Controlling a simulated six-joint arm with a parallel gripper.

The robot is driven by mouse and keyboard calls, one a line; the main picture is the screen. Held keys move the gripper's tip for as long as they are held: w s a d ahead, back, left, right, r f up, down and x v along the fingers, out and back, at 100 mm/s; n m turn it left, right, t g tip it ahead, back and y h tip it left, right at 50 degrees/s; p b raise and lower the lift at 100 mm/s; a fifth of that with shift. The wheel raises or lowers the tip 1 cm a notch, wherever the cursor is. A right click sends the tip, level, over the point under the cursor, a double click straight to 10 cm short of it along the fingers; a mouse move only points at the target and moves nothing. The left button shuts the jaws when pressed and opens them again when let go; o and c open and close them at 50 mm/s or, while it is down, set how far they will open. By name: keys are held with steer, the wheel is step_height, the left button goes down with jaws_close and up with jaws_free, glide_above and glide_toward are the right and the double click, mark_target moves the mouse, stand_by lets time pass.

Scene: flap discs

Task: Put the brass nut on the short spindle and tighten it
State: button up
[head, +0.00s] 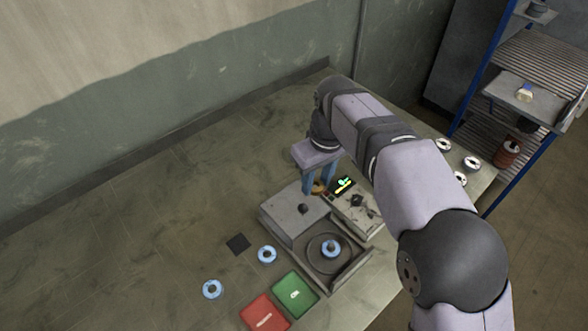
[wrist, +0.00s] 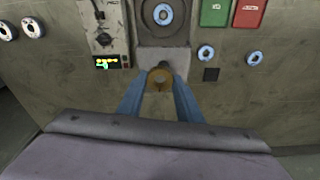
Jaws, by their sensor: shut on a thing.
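My gripper (head: 319,187) is shut on the brass nut (wrist: 160,71), which sits between the two blue fingertips in the wrist view. The nut is held above the rear of the grey machine (head: 285,214), near its display box. A dark stub (head: 303,208) stands on the machine's raised block. I cannot tell which dark post is the short spindle.
A box with a lit display (head: 344,185) stands right beside the gripper. A green tray (head: 294,294) and a red tray (head: 265,314) lie at the front. Loose blue-ringed discs (head: 267,254) and a black square (head: 238,244) lie left of the machine. White discs (head: 472,163) lie at right.

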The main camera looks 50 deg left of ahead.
steer(key=d+f+m+p, duration=0.1)
steer(key=d+f, duration=0.3)
steer(key=d, duration=0.3)
steer(key=m, duration=0.1)
glide_above(332, 246)
steer(key=shift+w+f, duration=0.1)
steer(key=shift+f, duration=3.35)
steer(key=shift+f, duration=0.1)
steer(key=shift+f+b, duration=1.45)
steer(key=shift+f, duration=0.25)
steer(key=shift+f+b, duration=0.95)
steer(key=shift+f, duration=0.75)
